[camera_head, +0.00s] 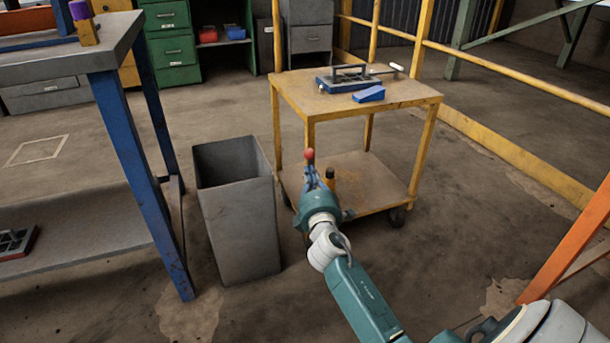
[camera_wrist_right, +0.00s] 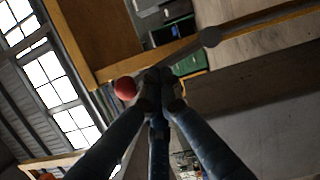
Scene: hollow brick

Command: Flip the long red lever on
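A red ball-shaped knob (camera_head: 309,155) shows just beyond the tips of my right gripper (camera_head: 315,177) in the head view. In the right wrist view the red knob (camera_wrist_right: 125,88) lies just left of the fingertips (camera_wrist_right: 157,82). I cannot tell whether it touches them, and any shaft under it is hidden. My right gripper's dark blue fingers converge at their tips, with nothing visibly clasped between them. My left gripper is out of view.
A yellow cart (camera_head: 420,97) stands behind the gripper, carrying a blue-framed fixture (camera_head: 347,82) with a handle and a blue wedge (camera_head: 369,93). A tall grey bin (camera_head: 240,220) stands left of my arm. A blue-legged bench (camera_head: 125,150) is further left.

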